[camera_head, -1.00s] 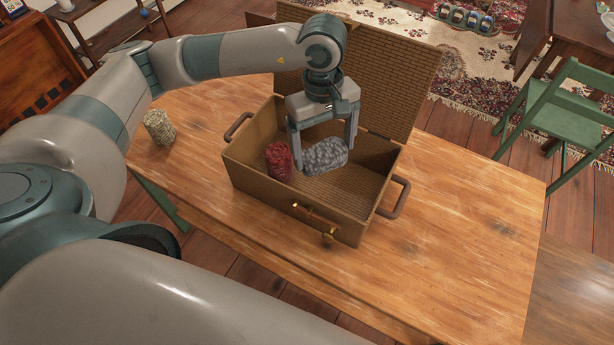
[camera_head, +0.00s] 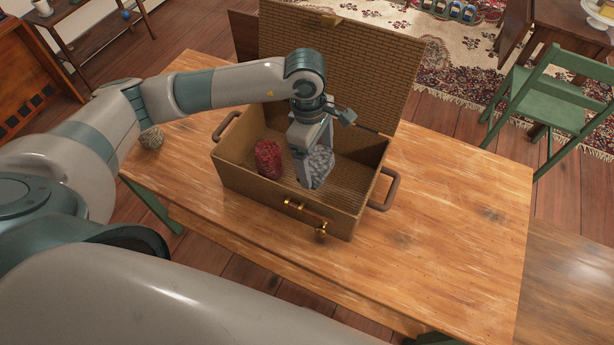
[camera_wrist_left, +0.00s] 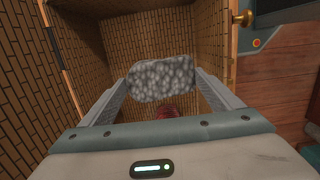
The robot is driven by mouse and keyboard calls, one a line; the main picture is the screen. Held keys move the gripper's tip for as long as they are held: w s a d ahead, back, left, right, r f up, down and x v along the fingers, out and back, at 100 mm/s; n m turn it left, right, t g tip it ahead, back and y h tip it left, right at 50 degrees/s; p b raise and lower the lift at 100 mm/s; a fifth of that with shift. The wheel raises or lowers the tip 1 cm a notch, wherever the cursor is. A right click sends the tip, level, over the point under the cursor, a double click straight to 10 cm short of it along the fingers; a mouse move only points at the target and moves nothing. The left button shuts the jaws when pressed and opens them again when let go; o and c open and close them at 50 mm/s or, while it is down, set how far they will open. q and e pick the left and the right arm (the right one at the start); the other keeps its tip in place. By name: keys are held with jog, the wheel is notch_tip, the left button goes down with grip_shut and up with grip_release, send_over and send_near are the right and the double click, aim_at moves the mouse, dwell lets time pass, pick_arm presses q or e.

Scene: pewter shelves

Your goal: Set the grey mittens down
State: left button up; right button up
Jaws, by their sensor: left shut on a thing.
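The grey mittens (camera_head: 320,165) are a mottled grey bundle inside the open wicker case (camera_head: 262,187). My left gripper (camera_head: 311,180) reaches down into the case and is shut on them. In the left wrist view the grey mittens (camera_wrist_left: 162,81) sit between the two fingers, one at each end. Whether they touch the case floor is hard to tell. In the head view the near finger hides part of them. My right gripper is not in view.
A red knitted bundle (camera_head: 268,158) stands in the case to the left of the mittens. A beige bundle (camera_head: 151,138) is on the wooden table (camera_head: 450,215) at the left, partly behind my arm. The case lid stands open at the back. The table's right side is clear.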

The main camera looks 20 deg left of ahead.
aim_at(316, 172)
pick_arm(q)
notch_tip(316, 172, down, 5)
jog(key=shift+f+p, duration=0.1)
jog(key=shift+p, duration=0.75)
jog(key=shift+f, duration=0.35)
jog(key=shift+s+f+p, duration=0.1)
jog(key=shift+f+p, duration=0.45)
jog(key=shift+f, duration=1.3)
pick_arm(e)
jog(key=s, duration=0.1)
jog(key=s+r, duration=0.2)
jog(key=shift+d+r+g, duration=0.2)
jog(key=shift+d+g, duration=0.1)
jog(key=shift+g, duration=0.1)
pick_arm(q)
jog(key=shift+f, duration=0.2)
jog(key=o, duration=0.9)
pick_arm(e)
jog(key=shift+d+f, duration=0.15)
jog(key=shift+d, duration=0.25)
